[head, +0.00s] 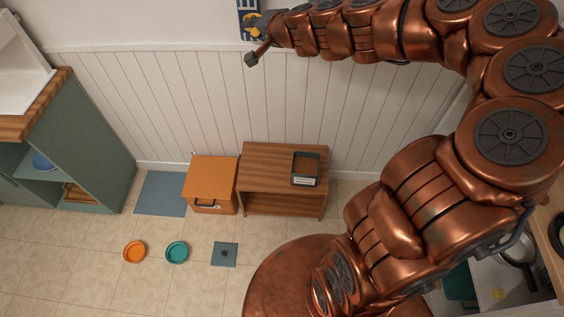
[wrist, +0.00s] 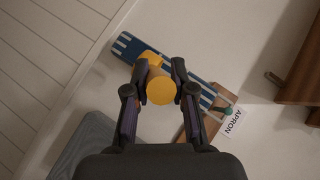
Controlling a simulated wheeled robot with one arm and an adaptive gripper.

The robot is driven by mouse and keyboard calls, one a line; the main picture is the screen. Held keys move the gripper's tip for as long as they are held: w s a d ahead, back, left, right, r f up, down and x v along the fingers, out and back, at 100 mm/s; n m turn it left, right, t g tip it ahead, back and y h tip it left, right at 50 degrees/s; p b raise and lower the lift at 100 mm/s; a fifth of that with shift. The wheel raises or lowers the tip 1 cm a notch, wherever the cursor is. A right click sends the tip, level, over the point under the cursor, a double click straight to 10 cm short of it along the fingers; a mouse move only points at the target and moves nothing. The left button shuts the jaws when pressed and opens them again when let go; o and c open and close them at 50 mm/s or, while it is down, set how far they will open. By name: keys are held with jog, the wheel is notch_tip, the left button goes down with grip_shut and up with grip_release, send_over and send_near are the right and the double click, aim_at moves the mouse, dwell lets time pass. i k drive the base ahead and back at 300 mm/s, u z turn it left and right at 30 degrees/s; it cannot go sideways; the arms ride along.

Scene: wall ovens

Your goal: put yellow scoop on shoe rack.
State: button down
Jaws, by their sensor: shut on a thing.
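A yellow scoop (wrist: 161,91) is held between the fingertips of my gripper (wrist: 160,72) in the wrist view. Its round yellow end faces the camera, and another yellow part shows beyond the fingertips. In the head view the scoop (head: 249,21) is a small yellow shape high against the wall, partly hidden by my arm's end. The likely shoe rack (head: 257,177) is a low two-level wooden unit against the wall, below my gripper in the picture and well apart from it. A dark open-topped box (head: 305,182) stands on the right of its top board.
An orange cabinet (head: 210,172) stands left of the rack, beside a blue mat (head: 162,193). Orange (head: 135,251) and teal (head: 177,252) bowls and a dark square item (head: 224,254) lie on the floor. A blue striped apron (wrist: 127,44) hangs behind the scoop. The rack's top left is clear.

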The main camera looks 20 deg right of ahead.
aim_at(262, 174)
jog(key=u, duration=2.45)
jog(key=i, duration=1.7)
jog(key=z, duration=3.05)
